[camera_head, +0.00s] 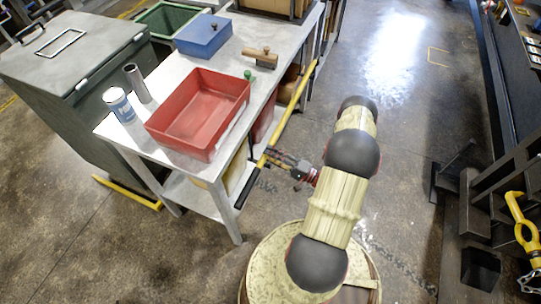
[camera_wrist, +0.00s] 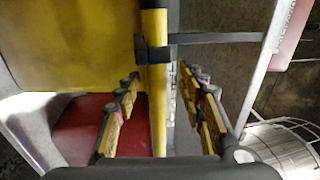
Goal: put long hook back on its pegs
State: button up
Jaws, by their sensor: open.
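The long hook is a yellow pole (camera_head: 297,98) with a black grip at its lower end. It slants along the right side of the metal table in the head view. In the wrist view the yellow pole (camera_wrist: 154,85) runs upright, and a dark bracket (camera_wrist: 153,48) crosses it. My gripper (camera_head: 266,158) is at the lower part of the pole. In the wrist view my open gripper (camera_wrist: 165,112) has the pole between its fingers, closer to the left finger. I cannot tell whether either finger touches it. The hook's far end is unclear.
The metal table (camera_head: 120,137) holds a red tray (camera_head: 185,139), a blue box (camera_head: 203,38), a can (camera_head: 118,105) and a metal cylinder (camera_head: 138,84). A dark bin (camera_head: 50,95) stands left. Black racks with a yellow hook (camera_head: 520,225) stand right.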

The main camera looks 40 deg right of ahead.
jog(key=v, duration=1.2)
